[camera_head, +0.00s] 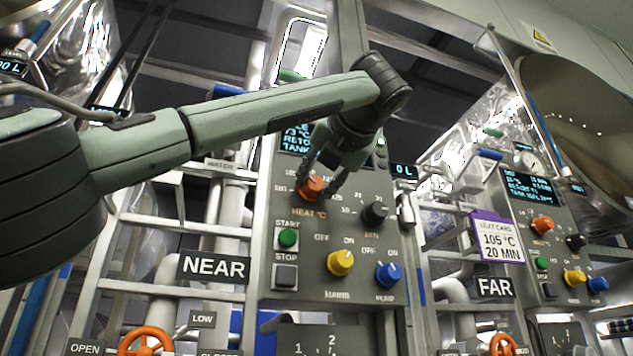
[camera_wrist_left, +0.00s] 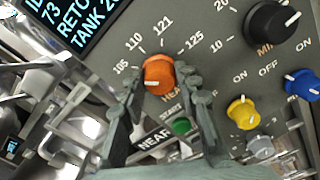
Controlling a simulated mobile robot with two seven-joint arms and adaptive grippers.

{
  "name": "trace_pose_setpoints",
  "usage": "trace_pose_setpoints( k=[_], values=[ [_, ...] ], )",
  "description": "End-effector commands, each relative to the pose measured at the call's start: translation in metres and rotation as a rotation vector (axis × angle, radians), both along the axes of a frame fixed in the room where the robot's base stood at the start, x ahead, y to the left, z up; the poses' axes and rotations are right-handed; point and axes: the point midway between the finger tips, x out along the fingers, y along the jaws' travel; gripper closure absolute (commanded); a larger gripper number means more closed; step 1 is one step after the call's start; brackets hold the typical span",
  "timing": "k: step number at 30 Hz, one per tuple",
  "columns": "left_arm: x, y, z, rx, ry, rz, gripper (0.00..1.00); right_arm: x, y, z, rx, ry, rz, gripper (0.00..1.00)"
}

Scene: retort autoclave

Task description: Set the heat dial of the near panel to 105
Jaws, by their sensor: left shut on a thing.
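The near panel (camera_head: 325,225) stands mid-picture in the head view, with the NEAR sign (camera_head: 213,267) at its left. Its orange heat dial (camera_head: 312,188) also shows in the wrist view (camera_wrist_left: 158,76), under the marks 105, 110, 121 and 125. My left gripper (camera_head: 318,187) reaches down from above and is shut on the dial, one finger on each side. In the wrist view the fingers (camera_wrist_left: 160,80) flank the dial. A white pointer line shows on the dial, but I cannot tell exactly which mark it meets. My right gripper is out of view.
A black dial (camera_head: 375,213), green start button (camera_head: 288,237), yellow knob (camera_head: 340,262) and blue knob (camera_head: 388,274) sit close by on the panel. A purple-edged card (camera_head: 498,238) reads 105 °C, 20 MIN. The far panel (camera_head: 550,220) has a similar orange dial.

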Motion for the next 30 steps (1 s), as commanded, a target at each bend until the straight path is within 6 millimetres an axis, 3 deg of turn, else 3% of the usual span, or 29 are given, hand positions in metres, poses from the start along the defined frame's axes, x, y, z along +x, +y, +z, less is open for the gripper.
trace_pose_setpoints(
  k=[8,9,13,23,30],
  values=[
    [0.0,0.0,0.0,0.001,0.001,-0.001,0.98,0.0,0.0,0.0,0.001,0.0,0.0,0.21],
    [0.0,0.0,0.0,0.001,0.001,-0.001,0.65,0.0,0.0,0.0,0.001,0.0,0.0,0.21],
    [0.0,0.0,0.0,0.001,0.001,-0.001,0.49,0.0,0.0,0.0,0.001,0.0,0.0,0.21],
    [-0.002,-0.001,0.0,0.001,-0.001,0.0,0.48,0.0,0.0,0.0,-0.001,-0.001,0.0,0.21],
    [-0.034,-0.011,0.001,0.003,-0.003,-0.001,0.48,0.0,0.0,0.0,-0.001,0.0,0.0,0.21]
  ],
)
